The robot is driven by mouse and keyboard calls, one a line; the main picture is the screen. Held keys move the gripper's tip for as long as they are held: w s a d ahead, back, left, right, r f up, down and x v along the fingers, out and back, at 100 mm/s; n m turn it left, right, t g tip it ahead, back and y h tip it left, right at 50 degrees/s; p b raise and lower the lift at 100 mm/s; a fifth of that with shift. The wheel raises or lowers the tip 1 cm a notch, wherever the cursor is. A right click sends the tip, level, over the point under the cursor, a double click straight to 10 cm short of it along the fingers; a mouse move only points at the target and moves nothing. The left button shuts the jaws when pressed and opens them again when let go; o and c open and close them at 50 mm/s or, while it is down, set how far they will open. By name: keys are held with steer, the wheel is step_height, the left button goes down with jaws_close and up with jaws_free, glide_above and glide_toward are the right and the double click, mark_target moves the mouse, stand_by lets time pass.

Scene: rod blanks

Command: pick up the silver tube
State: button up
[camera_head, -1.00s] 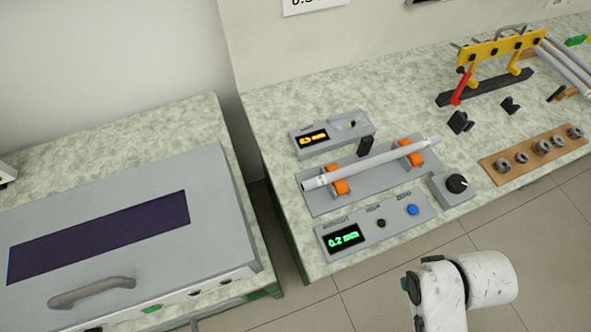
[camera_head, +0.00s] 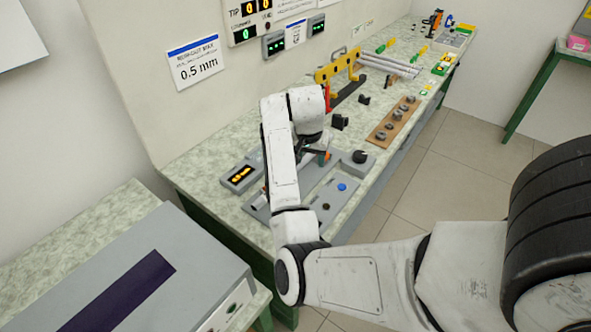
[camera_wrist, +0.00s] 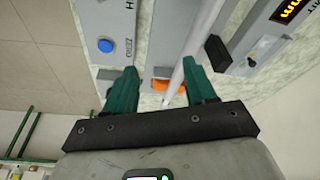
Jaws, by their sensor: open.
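A silver tube (camera_wrist: 200,42) lies across the orange supports (camera_wrist: 166,86) of a grey gauge. In the head view only its near end (camera_head: 259,199) clearly shows past my arm; the rest is mostly hidden. In the wrist view my gripper (camera_wrist: 159,66) is open, with its green fingers apart above the gauge. The tube runs through the gap between the fingers in the picture, closer to the right finger. I cannot tell how far the fingertips are above it or whether they touch it.
A blue button (camera_head: 342,187) and a dark knob (camera_head: 359,156) sit beside the gauge. A grey machine (camera_head: 150,275) is at lower left.

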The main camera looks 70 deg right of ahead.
steer(key=w+d+r+m+t+y, duration=0.1)
steer(key=w+d+r+m+y, duration=0.2)
steer(key=w+d+m, duration=0.1)
steer(key=f, duration=0.4)
steer(key=shift+w+a+f, duration=0.15)
steer(key=shift+w+f, duration=0.1)
steer(key=shift+f, duration=0.05)
steer(key=shift+w+f+p, duration=0.15)
steer(key=shift+f+p, duration=0.55)
steer(key=shift+f, duration=2.05)
jaws_close()
